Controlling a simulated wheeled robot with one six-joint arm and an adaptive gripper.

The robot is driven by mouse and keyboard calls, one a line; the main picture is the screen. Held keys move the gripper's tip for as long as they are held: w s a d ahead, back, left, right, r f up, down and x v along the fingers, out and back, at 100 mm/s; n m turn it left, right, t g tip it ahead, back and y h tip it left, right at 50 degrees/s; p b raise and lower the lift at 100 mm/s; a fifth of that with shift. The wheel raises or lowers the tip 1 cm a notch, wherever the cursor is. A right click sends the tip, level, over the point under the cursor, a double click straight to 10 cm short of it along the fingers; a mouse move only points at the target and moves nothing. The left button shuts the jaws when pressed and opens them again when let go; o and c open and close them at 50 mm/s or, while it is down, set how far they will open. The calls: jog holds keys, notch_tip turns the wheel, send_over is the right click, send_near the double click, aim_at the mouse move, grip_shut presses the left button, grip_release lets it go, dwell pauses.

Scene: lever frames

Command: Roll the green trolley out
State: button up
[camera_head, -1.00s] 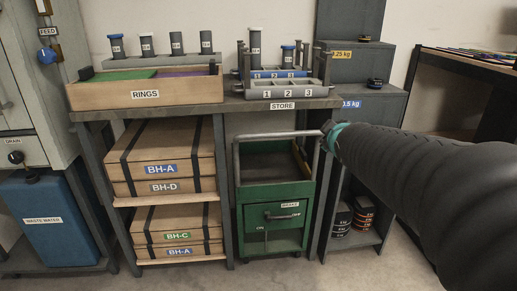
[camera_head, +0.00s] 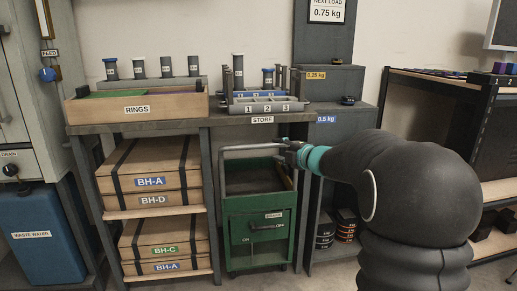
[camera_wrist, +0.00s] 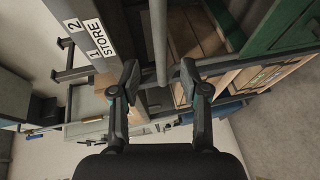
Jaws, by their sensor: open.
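The green trolley (camera_head: 259,253) stands under the bench between the box shelf and a dark shelf unit. It has an open top, a grey tube push handle (camera_head: 240,149) and a front panel with a dark brake lever (camera_head: 266,227) between ON and OFF marks. My gripper (camera_head: 298,155) is at the right end of the push handle in the head view. In the wrist view my gripper (camera_wrist: 159,74) is open, with the grey handle tube (camera_wrist: 159,35) showing between its fingers. I cannot tell whether a finger touches it.
The bench (camera_head: 170,126) bears the RINGS box and the STORE rack (camera_head: 262,107) just above the trolley. Bench legs stand close on the trolley's left. The dark shelf unit (camera_head: 341,169) with weights is close on its right.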

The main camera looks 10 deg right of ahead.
aim_at(265, 146)
jog(key=x, duration=0.9)
jog(key=shift+w+f, duration=0.1)
jog(key=shift+w, duration=0.05)
